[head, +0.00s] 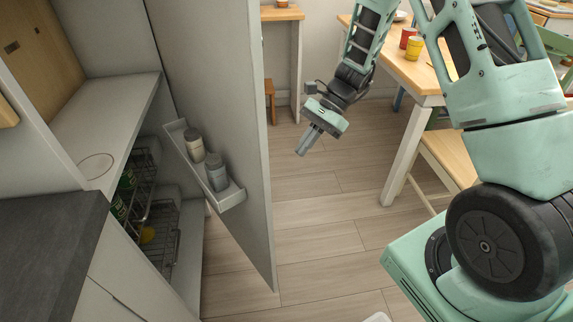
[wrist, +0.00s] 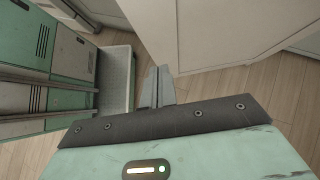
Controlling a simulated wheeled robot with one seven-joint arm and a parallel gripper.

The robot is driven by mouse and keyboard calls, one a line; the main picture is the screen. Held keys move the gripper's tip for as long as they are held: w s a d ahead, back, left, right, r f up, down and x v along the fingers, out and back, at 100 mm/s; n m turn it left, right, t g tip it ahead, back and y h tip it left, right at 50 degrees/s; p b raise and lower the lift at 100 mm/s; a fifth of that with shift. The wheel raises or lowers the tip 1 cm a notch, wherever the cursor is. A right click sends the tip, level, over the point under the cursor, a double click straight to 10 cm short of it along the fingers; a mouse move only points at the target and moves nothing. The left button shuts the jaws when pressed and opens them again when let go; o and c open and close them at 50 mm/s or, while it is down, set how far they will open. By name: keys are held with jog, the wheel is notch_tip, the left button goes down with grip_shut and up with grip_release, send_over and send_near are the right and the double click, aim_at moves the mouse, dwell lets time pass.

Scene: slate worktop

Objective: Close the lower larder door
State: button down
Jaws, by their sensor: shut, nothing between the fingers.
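The larder door (head: 245,110) stands wide open in the head view, a tall grey panel running from the top of the picture down over the wooden floor. Its inner face carries a small rack (head: 230,196) with two jars (head: 216,172). The open larder (head: 165,200) is to its left, with wire baskets inside. My gripper (head: 303,150) is to the right of the door, apart from it, with its fingers pointing down and left. The fingers are together and empty, as the wrist view (wrist: 156,72) also shows. A pale panel (wrist: 235,30) fills the upper right there.
A dark worktop (head: 45,250) is at the lower left. A wooden table (head: 415,70) with cups and a bench (head: 452,155) stand to the right of my gripper. A small side table (head: 282,14) is behind. Bare floor (head: 325,215) lies between the door and the table.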

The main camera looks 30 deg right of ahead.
jog(key=s+a+f, duration=0.2)
jog(key=a+f, duration=0.4)
jog(key=a, duration=0.4)
jog(key=shift+a+f, duration=0.2)
